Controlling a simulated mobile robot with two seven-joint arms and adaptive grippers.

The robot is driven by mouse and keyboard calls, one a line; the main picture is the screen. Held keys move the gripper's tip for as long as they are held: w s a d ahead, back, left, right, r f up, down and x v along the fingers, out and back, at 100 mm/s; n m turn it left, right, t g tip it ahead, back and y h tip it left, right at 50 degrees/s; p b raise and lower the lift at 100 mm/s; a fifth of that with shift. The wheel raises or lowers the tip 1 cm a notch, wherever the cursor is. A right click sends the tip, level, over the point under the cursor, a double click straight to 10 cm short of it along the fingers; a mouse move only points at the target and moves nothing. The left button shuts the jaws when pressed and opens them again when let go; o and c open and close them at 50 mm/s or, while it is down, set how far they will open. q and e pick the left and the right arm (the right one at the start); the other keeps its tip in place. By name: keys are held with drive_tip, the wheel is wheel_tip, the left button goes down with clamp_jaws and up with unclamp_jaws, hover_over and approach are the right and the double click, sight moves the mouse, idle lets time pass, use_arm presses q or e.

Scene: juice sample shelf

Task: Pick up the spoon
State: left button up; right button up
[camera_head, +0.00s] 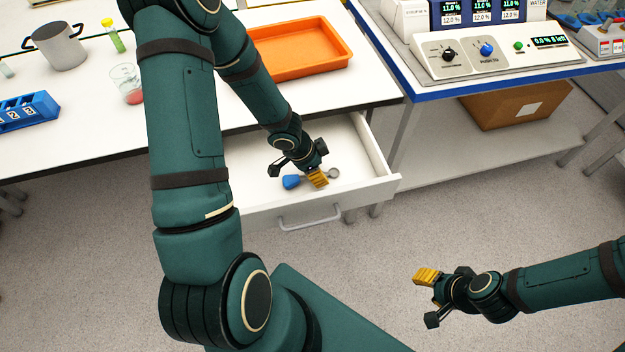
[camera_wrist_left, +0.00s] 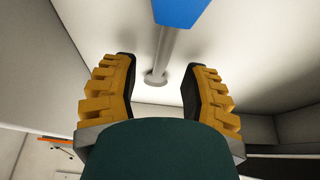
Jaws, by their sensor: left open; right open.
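The spoon has a blue handle (camera_head: 291,182) and a grey metal shaft, and lies in the open white drawer (camera_head: 372,188). In the left wrist view its blue handle (camera_wrist_left: 178,10) is at the top and its shaft runs down to a small round end between my fingers. My left gripper (camera_head: 298,174) is inside the drawer, open, over the spoon. It also shows in the left wrist view (camera_wrist_left: 160,75), with a finger on each side of the shaft and gaps visible. The gripper hides the spoon's middle in the head view. My right gripper (camera_head: 428,298) is open and empty above the floor.
The drawer's walls and front with a handle (camera_head: 310,218) surround my left gripper. On the table above are an orange tray (camera_head: 300,72), a pot (camera_head: 58,46), a beaker (camera_head: 126,84) and a blue rack (camera_head: 26,112). A control panel (camera_head: 490,52) stands at the right.

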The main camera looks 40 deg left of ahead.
use_arm(q)
drive_tip(key=shift+b+x, duration=0.4)
drive_tip(key=shift+x, duration=0.35)
clamp_jaws()
drive_tip(key=shift+r, duration=0.25)
